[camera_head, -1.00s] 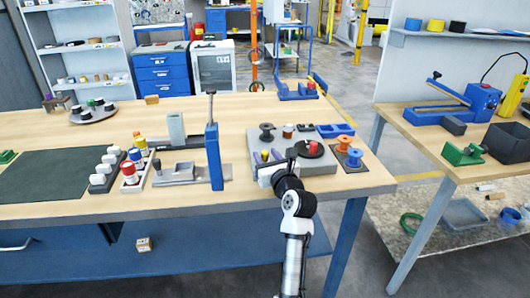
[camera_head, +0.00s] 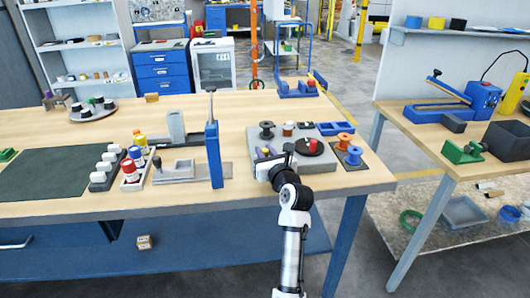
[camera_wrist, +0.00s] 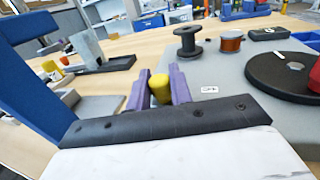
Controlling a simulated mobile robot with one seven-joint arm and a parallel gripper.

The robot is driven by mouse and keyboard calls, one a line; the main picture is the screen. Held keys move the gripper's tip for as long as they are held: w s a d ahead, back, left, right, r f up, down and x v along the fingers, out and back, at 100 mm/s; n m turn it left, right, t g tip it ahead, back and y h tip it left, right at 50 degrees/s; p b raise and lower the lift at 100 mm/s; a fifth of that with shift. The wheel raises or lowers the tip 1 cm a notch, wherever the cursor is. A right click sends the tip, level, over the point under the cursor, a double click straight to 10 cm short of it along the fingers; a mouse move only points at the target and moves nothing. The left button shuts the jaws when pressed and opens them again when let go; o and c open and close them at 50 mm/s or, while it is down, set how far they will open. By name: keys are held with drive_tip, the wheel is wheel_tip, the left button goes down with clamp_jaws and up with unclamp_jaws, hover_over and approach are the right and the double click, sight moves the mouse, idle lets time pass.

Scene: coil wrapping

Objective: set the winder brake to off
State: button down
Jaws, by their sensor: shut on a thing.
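The winder is a grey plate (camera_wrist: 225,68) on the wooden bench, with a dark spool, a copper-coloured spool and a black disc on top. A yellow knob (camera_wrist: 160,88), apparently the brake handle, stands at its near left part. My gripper (camera_wrist: 160,92) has purple fingers on both sides of this knob and is shut on it. In the head view my gripper (camera_head: 266,153) is at the plate's left front. A small white label (camera_wrist: 209,89) lies right of the fingers; its lettering is too small to read surely. The knob's base is hidden behind my gripper's black edge.
The black disc (camera_head: 309,147) with a red part sits right of my gripper. A blue upright post (camera_head: 214,155) stands close on the left. Bare bench lies in front.

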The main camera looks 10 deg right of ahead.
sight(278, 151)
drive_tip(key=shift+d+p, duration=0.45)
drive_tip(key=shift+d, duration=1.35)
drive_tip(key=c, duration=1.3)
unclamp_jaws()
drive_tip(key=shift+d, duration=0.15)
drive_tip(key=shift+s, duration=0.1)
drive_tip(key=b+v, duration=0.2)
drive_tip(key=v, duration=1.1)
drive_tip(key=shift+s, duration=0.35)
